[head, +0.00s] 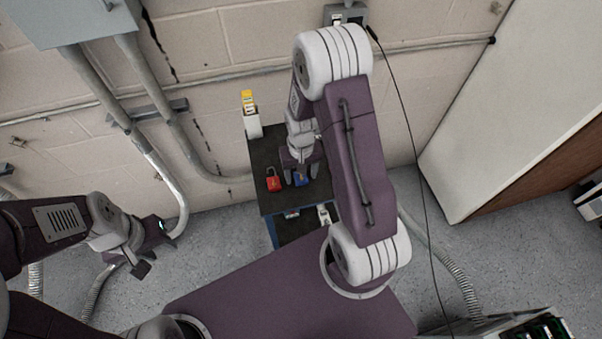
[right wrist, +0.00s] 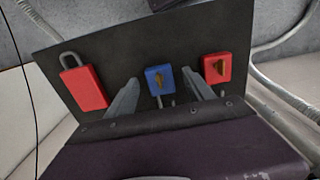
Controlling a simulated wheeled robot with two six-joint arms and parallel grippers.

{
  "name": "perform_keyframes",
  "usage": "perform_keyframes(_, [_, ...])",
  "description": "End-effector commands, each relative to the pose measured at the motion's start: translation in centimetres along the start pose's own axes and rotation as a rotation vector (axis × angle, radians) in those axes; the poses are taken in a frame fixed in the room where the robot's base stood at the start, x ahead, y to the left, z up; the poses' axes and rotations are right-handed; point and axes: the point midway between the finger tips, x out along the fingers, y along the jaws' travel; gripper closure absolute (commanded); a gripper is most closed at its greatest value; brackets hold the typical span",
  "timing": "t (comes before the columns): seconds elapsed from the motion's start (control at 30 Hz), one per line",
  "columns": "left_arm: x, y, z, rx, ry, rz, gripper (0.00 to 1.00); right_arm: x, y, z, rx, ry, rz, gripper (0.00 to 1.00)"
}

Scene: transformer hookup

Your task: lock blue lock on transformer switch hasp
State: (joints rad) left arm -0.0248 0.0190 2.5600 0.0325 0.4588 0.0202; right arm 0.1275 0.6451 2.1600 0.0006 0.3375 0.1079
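The blue lock (head: 300,180) lies on a dark shelf top (head: 264,150) against the wall. In the right wrist view the blue lock (right wrist: 159,79) sits between the two fingers of my right gripper (right wrist: 160,92), with gaps on both sides. My right gripper (head: 302,174) is open and reaches down over the lock in the head view. My left gripper (head: 156,256) is open and empty, low at the left, far from the shelf. A grey box (head: 345,15) is on the wall at the top; I cannot make out a hasp on it.
A red lock (head: 273,180) lies beside the blue one. The right wrist view shows two red locks, one at the left (right wrist: 83,88) and one at the right (right wrist: 217,68). A yellow-topped item (head: 250,112) stands at the shelf's back left corner. Conduits run along the wall.

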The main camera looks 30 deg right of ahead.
Motion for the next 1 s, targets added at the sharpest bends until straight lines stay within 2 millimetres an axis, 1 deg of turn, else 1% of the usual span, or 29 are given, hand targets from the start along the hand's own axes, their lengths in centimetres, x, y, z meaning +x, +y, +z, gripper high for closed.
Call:
perform_keyframes(0.17, [-0.3, 0.0, 0.0, 0.000, 0.000, 0.000, 0.64, -0.3, 0.0, 0.0, 0.000, 0.000, 0.000, 0.39])
perform_keyframes(0.67, [-4.7, 0.1, -0.5, 0.000, 0.000, 0.000, 0.64, -5.1, 0.0, 0.0, 0.000, -0.001, 0.000, 0.39])
perform_keyframes(1.0, [-4.6, 0.1, -0.5, 0.000, 0.000, 0.000, 0.64, -5.2, 0.0, 0.0, 0.000, 0.000, 0.000, 0.39])
